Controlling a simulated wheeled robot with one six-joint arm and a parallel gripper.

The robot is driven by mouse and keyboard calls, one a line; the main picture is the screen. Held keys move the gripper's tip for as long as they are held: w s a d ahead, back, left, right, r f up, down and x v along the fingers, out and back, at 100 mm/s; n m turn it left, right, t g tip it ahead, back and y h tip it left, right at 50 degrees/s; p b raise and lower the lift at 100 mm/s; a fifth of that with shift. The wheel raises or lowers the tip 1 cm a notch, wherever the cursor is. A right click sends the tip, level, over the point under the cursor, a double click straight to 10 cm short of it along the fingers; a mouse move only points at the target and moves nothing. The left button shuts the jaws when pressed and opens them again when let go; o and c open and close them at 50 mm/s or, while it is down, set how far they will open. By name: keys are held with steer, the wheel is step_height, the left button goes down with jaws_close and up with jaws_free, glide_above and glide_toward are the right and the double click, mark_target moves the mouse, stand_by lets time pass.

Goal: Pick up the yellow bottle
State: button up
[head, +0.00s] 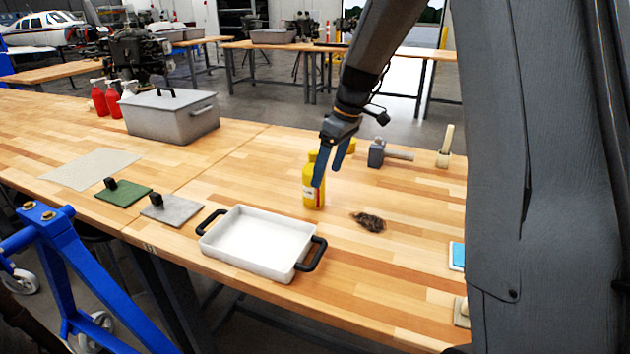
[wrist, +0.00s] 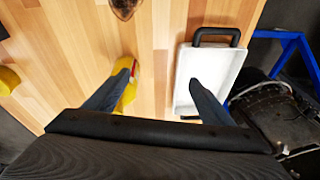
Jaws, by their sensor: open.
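A yellow bottle (head: 313,187) with a red and white label stands upright on the wooden workbench. My gripper (head: 334,172) is open, with its blue fingers at the bottle's upper part; one finger covers some of it. In the wrist view the bottle (wrist: 127,88) shows beside the left finger, partly hidden by it. The open gripper (wrist: 152,88) has bare bench between its fingers, and the bottle is not centred there. I cannot tell whether the finger touches it. A second yellow object (head: 349,141) is partly hidden behind my gripper; a yellow thing also shows at the wrist view's left edge (wrist: 8,80).
A white tray (head: 233,224) with black handles lies in front of the bottle; in the wrist view it is under the right finger. A dark bristly clump (head: 369,222) lies right of the bottle. A mallet (head: 388,153) and a grey box (head: 170,115) stand farther back.

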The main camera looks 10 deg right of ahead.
steer(key=w+n+b, duration=0.1)
steer(key=w, duration=0.2)
steer(key=w+n+y+b, duration=0.1)
steer(key=w+n, duration=0.1)
steer(key=w, duration=0.1)
steer(key=w+d+f+n+b, duration=0.1)
steer(key=w+b, duration=0.1)
steer(key=w, duration=0.2)
steer(key=shift+y, duration=0.3)
steer(key=shift+w+f+n+b, duration=0.25)
steer(key=shift+f+n+b, duration=0.05)
steer(key=shift+f, duration=0.1)
steer(key=p+x, duration=0.4)
steer(key=x, duration=0.3)
steer(key=shift+f, duration=0.35)
steer(key=shift+w+d, duration=0.1)
steer(key=c, duration=1.6)
